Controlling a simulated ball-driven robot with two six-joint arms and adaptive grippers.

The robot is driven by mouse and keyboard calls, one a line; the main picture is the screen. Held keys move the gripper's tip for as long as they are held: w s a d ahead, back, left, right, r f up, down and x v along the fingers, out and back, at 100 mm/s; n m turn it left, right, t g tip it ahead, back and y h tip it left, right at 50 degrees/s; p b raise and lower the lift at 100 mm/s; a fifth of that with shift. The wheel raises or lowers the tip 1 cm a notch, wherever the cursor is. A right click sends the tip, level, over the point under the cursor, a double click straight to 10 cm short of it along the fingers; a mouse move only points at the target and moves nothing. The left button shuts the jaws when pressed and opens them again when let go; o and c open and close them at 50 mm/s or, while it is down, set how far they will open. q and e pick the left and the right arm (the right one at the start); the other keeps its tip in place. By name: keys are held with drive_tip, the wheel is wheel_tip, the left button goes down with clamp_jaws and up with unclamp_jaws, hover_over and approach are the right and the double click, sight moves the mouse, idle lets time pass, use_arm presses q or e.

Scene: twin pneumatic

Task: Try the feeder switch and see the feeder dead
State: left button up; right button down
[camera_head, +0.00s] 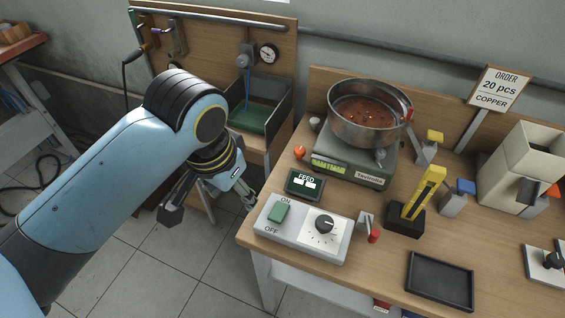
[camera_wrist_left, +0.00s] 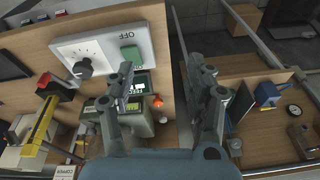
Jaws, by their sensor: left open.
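The feeder switch is a green rocker (camera_head: 279,213) marked ON and OFF on a pale control box (camera_head: 300,245). A black dial (camera_head: 324,224) sits beside it. In the wrist view the green rocker (camera_wrist_left: 131,58) shows beyond one finger. My left gripper (camera_head: 210,207) is open and empty, left of the box and apart from it. Its two fingers also show in the wrist view (camera_wrist_left: 167,75). A small FEED display (camera_head: 304,184) stands behind the box. The feeder bowl (camera_head: 366,118) holds copper-coloured bits and sits on a green base (camera_head: 345,165). My right gripper is not in view.
A yellow upright piece (camera_head: 425,190) on a black block and a red-tipped lever (camera_head: 370,228) stand right of the box. A black tray (camera_head: 440,280) lies at the front. A green-bottomed bin (camera_head: 258,110) is on the other bench. Floor shows between the benches.

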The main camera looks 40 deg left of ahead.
use_arm(q)
drive_tip(key=n+g, duration=0.2)
hover_over(283, 204)
drive_tip(key=shift+h, duration=0.4)
wheel_tip(283, 204, down, 11)
drive_tip(key=shift+f+p, duration=0.15)
drive_tip(key=shift+p, duration=0.45)
drive_tip(key=shift+c, duration=0.4)
clamp_jaws()
drive_tip(key=shift+s+d+t, duration=0.1)
drive_tip(key=shift+s+t, duration=0.35)
drive_tip(key=shift+t, duration=0.45)
drive_tip(key=shift+s+r+t+y, duration=0.1)
drive_tip(key=shift+r+t+y, duration=0.15)
drive_tip(key=shift+t, duration=0.35)
drive_tip(key=shift+r+t+y, duration=0.1)
drive_tip(key=shift+t+y, duration=0.25)
drive_tip(key=shift+t, duration=0.25)
